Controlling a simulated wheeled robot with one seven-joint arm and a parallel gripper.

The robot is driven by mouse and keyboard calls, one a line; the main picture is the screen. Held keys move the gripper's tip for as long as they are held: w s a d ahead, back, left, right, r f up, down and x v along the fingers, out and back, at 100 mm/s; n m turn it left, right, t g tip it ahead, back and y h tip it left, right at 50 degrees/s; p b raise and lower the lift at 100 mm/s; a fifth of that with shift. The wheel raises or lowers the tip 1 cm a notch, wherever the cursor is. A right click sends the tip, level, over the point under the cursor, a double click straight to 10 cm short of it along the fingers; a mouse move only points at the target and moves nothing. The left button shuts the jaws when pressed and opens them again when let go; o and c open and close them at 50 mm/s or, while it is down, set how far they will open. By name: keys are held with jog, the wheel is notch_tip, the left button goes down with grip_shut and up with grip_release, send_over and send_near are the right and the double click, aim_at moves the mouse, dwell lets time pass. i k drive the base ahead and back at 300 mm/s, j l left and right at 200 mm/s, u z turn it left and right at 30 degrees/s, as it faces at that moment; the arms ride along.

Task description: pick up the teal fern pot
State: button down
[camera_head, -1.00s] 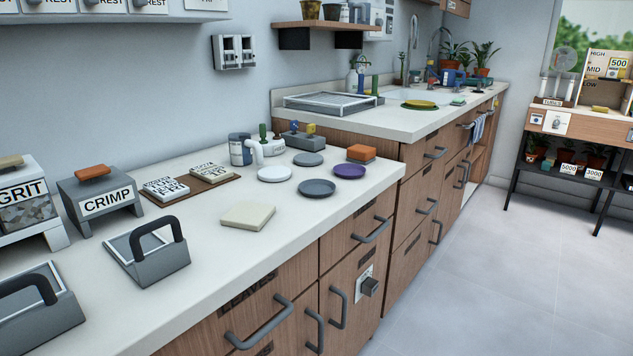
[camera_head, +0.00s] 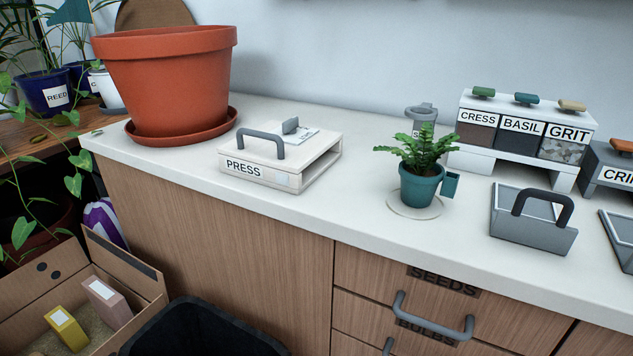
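The teal fern pot (camera_head: 419,190) stands upright on the white counter, right of the middle of the head view. A green fern (camera_head: 421,150) grows from it, and a small teal tag or box hangs at its right side. A thin pale round saucer or mat (camera_head: 399,209) lies under the pot. My gripper is not in view.
Left of the pot is a white PRESS box (camera_head: 243,170) with a grey handle. Right are a grey handled tray (camera_head: 520,234) and CRESS, BASIL and GRIT bins (camera_head: 521,131). A large terracotta pot (camera_head: 165,85) stands far left. Below are a cardboard box (camera_head: 137,281) and black bin (camera_head: 205,325).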

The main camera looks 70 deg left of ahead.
aim_at(421, 178)
jog(key=u, duration=2)
